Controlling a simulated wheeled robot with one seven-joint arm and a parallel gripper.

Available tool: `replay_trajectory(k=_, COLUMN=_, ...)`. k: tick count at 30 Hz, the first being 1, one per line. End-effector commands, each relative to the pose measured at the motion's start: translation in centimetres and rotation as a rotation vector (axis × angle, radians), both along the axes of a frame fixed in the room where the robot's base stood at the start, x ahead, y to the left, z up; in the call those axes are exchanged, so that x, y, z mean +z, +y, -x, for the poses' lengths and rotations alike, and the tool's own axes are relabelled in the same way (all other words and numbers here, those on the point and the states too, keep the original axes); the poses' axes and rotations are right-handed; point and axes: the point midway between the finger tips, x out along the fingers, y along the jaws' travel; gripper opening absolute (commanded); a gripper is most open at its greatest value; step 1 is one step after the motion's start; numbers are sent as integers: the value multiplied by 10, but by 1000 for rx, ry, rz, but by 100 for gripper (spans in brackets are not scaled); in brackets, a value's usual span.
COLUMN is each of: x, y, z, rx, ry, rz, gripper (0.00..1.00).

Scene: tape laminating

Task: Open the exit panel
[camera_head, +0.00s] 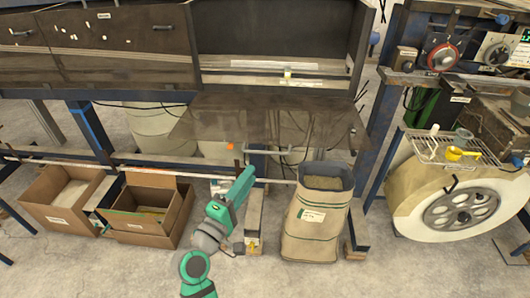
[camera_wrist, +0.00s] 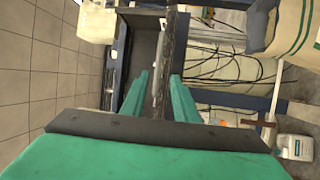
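A dark see-through panel (camera_head: 268,108) juts out below the lit opening in the machine's front; I take it for the exit panel, though its label is not readable. My green arm reaches up from the bottom middle of the head view and ends below this panel; the gripper tips are not clear there. In the wrist view my gripper (camera_wrist: 159,85) has two green fingers standing apart. A dark panel (camera_wrist: 146,48) with a pale strip (camera_wrist: 160,65) along it lies beyond and between the fingertips. I cannot tell whether they touch it.
Open cardboard boxes (camera_head: 148,205) stand on the floor at left. A tall paper sack (camera_head: 318,222) stands right of my arm. A large white roll (camera_head: 462,208) is at far right. Blue frame posts (camera_head: 88,128) and cables are around the machine.

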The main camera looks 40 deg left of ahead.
Motion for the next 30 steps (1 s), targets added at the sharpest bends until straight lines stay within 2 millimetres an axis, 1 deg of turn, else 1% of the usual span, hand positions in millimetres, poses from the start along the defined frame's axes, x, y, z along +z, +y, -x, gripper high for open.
replay_trajectory(k=2, x=4, y=2, z=-2, rx=-5, ry=-5, rz=4, gripper=28)
replay_trajectory(k=5, x=6, y=4, z=-9, rx=-7, ry=-7, rz=5, gripper=28)
replay_trajectory(k=8, x=8, y=5, z=-23, rx=-8, ry=-7, rz=4, gripper=28)
replay_trajectory(k=15, x=14, y=11, z=-66, rx=-8, ry=-6, rz=4, gripper=28)
replay_trajectory(k=21, x=18, y=16, z=-92, rx=-6, ry=-6, rz=3, gripper=28)
replay_trajectory(k=25, x=19, y=18, z=-102, rx=-5, ry=-5, rz=4, gripper=28)
replay_trajectory(k=30, x=20, y=18, z=-105, rx=-5, ry=-5, rz=4, gripper=28)
